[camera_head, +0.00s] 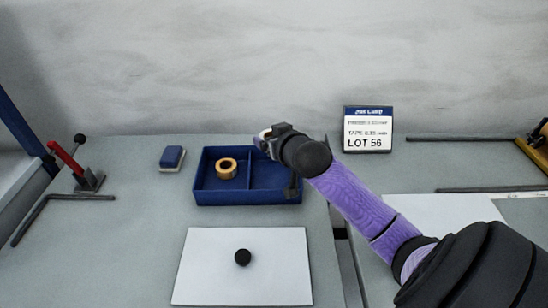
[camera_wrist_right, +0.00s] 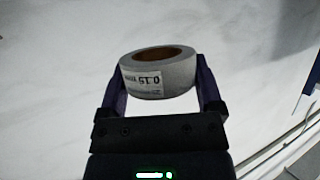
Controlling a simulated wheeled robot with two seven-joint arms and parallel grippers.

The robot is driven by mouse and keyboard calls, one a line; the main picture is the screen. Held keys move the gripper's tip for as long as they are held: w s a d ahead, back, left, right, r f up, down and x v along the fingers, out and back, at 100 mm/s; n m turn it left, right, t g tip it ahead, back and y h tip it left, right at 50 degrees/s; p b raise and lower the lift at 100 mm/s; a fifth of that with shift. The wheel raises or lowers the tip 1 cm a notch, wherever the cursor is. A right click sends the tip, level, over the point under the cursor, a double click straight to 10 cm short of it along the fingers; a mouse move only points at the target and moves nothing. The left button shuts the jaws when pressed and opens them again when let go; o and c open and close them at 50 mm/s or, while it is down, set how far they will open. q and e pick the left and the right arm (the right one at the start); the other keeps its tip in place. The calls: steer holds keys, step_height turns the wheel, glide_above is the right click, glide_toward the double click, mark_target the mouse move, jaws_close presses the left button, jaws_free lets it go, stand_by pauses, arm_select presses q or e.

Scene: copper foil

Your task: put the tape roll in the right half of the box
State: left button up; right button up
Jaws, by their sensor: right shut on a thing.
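My right gripper (camera_head: 266,138) is shut on a grey tape roll (camera_wrist_right: 165,80) with a brown core and a white label reading 0.15. In the right wrist view the two fingers (camera_wrist_right: 158,85) grip the roll at its sides. In the head view only a small pale part of the held roll (camera_head: 264,133) shows beyond the gripper, near the back edge of the blue box (camera_head: 247,199). A divider splits the box into halves. A copper-coloured roll (camera_head: 227,169) lies in the left half. The right half (camera_head: 268,176) looks empty, apart from a dark shape at its right side. My left gripper is not in view.
A blue and white block (camera_head: 172,158) lies left of the box. A red-handled clamp (camera_head: 78,166) stands further left. A LOT 56 sign (camera_head: 367,130) stands at the back right.

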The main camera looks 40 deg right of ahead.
steer(key=f+b, duration=0.1)
steer(key=f, duration=0.2)
steer(key=f+b, duration=0.2)
steer(key=f, duration=0.1)
steer(key=f+b, duration=0.1)
steer(key=f, duration=0.2)
steer(key=shift+w+d+f, duration=0.15)
steer(key=shift+d+f, duration=0.2)
steer(key=shift+r, duration=0.15)
steer(key=shift+f, duration=0.55)
